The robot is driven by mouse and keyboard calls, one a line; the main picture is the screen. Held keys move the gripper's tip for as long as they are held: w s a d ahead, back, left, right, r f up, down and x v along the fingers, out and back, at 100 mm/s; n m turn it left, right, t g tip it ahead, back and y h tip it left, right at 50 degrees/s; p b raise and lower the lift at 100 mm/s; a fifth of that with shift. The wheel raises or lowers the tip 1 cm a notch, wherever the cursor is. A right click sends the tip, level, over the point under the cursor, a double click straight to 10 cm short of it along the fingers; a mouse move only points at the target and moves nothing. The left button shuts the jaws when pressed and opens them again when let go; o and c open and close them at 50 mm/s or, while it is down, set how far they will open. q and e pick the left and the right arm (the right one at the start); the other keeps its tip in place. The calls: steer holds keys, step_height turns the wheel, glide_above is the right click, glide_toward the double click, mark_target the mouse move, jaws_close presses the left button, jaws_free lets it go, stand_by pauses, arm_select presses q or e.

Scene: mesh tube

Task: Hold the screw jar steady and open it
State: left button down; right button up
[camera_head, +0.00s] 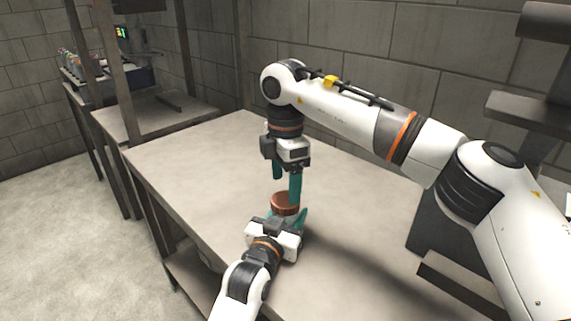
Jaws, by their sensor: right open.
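The screw jar (285,201) shows as a round brown top on the table, with its lower part hidden behind my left gripper. My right gripper (286,186) points down from above, its two teal fingers apart. One finger comes down in front of the jar's top and the other ends just above its far left side; I cannot tell whether they touch it. My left gripper (285,221) is low on the near side of the jar. One of its teal fingers shows at the jar's right; its grip on the jar is hidden.
The grey table (190,165) is clear to the left of the jar and behind it. A block wall stands behind. A second table (150,112) and a rack of bottles (75,65) are at the back left.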

mark_target(286, 199)
steer(key=shift+f, duration=2.05)
steer(key=shift+c, duration=0.5)
steer(key=c, duration=0.9)
